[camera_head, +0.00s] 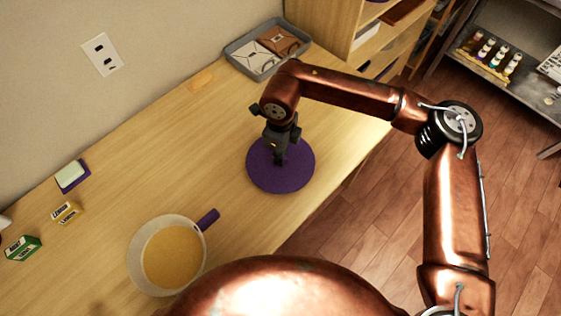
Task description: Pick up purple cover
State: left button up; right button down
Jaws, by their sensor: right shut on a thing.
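The purple cover (281,178) is a flat round disc at the middle of the wooden counter. My right gripper (280,158) points down over its centre, shut on the part of the cover there. The gripper hides that part of the cover. I cannot tell whether the cover touches the counter or is slightly above it. My left gripper is not in view.
A pot (135,262) with yellowish contents and a purple handle stands at the front left. A grey tray (262,75) with small bags sits at the back. Small boxes (22,249) and a sponge (71,174) lie at left. A wooden shelf (330,30) stands behind.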

jog(key=shift+r+p, duration=1.85)
jog(key=shift+r, duration=1.65)
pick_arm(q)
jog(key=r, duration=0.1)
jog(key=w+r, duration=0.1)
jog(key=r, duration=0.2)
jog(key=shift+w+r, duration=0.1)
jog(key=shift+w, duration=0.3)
